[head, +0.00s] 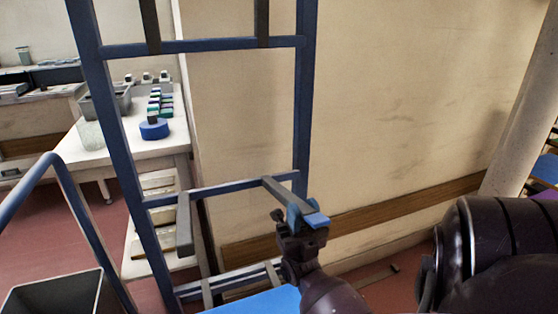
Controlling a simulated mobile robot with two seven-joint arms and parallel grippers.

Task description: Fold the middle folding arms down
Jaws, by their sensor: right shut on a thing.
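A dark blue upright frame (122,140) stands ahead of me, with a middle crossbar (230,186) between its posts. The right middle folding arm (279,189) sticks out from this bar towards me and to the right. My right gripper (306,216), with blue fingertips, is shut on its outer end and hides part of it. The left middle folding arm (184,228) points downwards in the picture from the bar's left part; I cannot tell whether it hangs or sticks out. My left gripper is not in view.
An upper crossbar (200,45) has two dark arms above it. A lower bar (235,280) has short arms near a blue surface (262,303). A grey bin (65,295) and a blue rail (75,195) stand left. A white table (160,145) and wall are behind.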

